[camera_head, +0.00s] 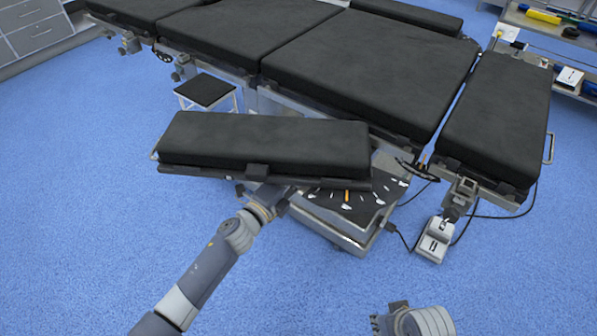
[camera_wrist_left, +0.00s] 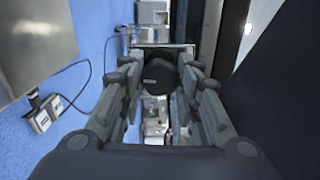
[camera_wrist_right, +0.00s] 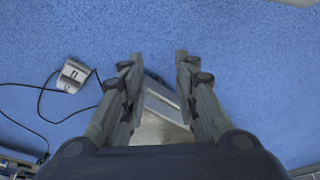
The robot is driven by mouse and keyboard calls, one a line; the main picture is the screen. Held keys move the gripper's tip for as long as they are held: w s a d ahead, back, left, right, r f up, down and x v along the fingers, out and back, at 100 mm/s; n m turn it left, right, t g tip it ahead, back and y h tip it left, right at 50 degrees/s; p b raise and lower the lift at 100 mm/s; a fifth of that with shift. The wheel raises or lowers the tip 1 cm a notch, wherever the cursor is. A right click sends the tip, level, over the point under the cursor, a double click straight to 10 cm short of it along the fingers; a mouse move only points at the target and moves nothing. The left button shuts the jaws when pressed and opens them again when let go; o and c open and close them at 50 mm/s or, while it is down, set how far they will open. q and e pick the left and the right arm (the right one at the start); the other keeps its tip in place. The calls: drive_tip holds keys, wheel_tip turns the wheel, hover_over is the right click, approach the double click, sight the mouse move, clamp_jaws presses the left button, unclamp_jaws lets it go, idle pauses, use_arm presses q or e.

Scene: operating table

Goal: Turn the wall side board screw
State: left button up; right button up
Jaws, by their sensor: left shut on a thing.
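The side board (camera_head: 265,145), a long black pad, lies level in front of the operating table in the head view. My left arm reaches under its near edge, and the left gripper (camera_head: 268,200) is partly hidden below the pad. In the left wrist view, the left gripper (camera_wrist_left: 162,90) is shut on a round black screw knob (camera_wrist_left: 160,75). The knob's far side is hidden. My right gripper (camera_wrist_right: 158,75) is open, with nothing between its fingers. It is at the bottom edge of the head view, away from the board.
The operating table (camera_head: 370,70) has several black cushions. Its base (camera_head: 345,225) stands below the board. A foot pedal (camera_head: 435,240) with cables lies on the blue floor (camera_head: 510,285). A small stool (camera_head: 205,92) stands behind the board, and a shelf (camera_head: 570,40) is at top right.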

use_arm(q)
drive_tip(key=shift+m+b, duration=0.5)
drive_tip(key=shift+m, duration=1.3)
use_arm(e)
drive_tip(key=shift+w+v, duration=0.1)
drive_tip(key=shift+v, duration=1)
drive_tip(key=shift+w+v, duration=0.15)
drive_tip(key=shift+v, duration=0.9)
drive_tip(key=shift+r, duration=0.15)
use_arm(q)
drive_tip(key=o, duration=1.1)
drive_tip(key=shift+c, duration=0.2)
drive_tip(key=v, duration=1.2)
